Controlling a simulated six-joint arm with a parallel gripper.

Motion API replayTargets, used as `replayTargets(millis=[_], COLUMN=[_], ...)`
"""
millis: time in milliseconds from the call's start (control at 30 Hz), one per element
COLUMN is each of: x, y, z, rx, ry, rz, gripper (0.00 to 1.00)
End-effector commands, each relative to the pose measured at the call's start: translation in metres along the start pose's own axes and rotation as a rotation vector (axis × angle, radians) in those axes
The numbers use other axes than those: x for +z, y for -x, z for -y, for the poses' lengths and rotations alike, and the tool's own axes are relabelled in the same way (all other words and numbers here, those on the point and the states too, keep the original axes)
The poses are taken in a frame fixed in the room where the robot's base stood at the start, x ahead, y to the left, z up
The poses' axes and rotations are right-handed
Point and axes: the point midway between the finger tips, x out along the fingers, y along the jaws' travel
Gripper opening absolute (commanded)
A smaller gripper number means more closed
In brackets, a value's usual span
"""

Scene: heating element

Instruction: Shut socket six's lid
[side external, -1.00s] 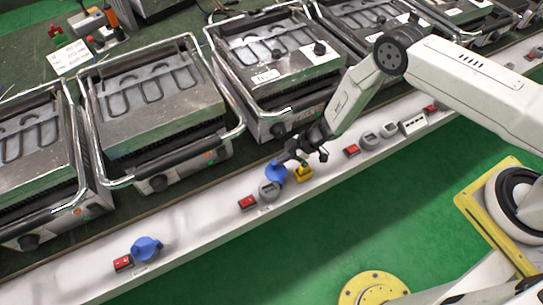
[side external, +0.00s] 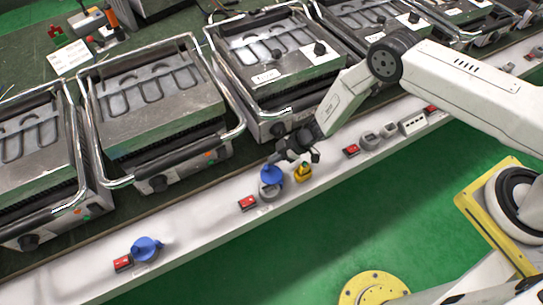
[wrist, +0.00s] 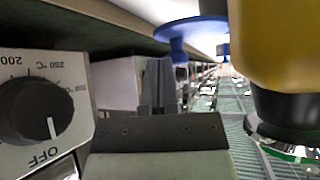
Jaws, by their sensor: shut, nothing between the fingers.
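A blue lid (side external: 271,174) stands raised at the back of a grey round socket (side external: 270,190) on the white rail, in the middle of the side view. I cannot read a socket number. My gripper (side external: 291,154) is shut and empty, just behind and right of the raised lid. It looks very close to the lid; whether it touches cannot be told. Part of a blue disc, likely a lid, shows in the wrist view (wrist: 190,33) at the top. Another blue-lidded socket (side external: 146,248) sits farther left on the rail.
A yellow-housed knob (side external: 303,172) stands right beside the socket, and a red switch (side external: 247,203) is to its left. Metal grills (side external: 275,55) line the back of the rail (side external: 205,235). In the wrist view, a temperature dial (wrist: 35,112) is close at left.

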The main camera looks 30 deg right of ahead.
Motion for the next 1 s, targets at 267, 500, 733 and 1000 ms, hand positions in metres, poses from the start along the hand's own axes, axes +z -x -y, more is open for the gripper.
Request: replayTargets(millis=[267,500,733,1000], x=[0.000,0.004,0.008,0.009], y=[0.000,0.004,0.008,0.009], z=[0.001,0.004,0.009,0.010], rx=[0.000,-0.001,-0.001,0.000], ry=[0.000,0.000,-0.001,0.001], rz=[0.000,0.001,0.001,0.000], gripper=[0.00,0.00,0.00,0.00])
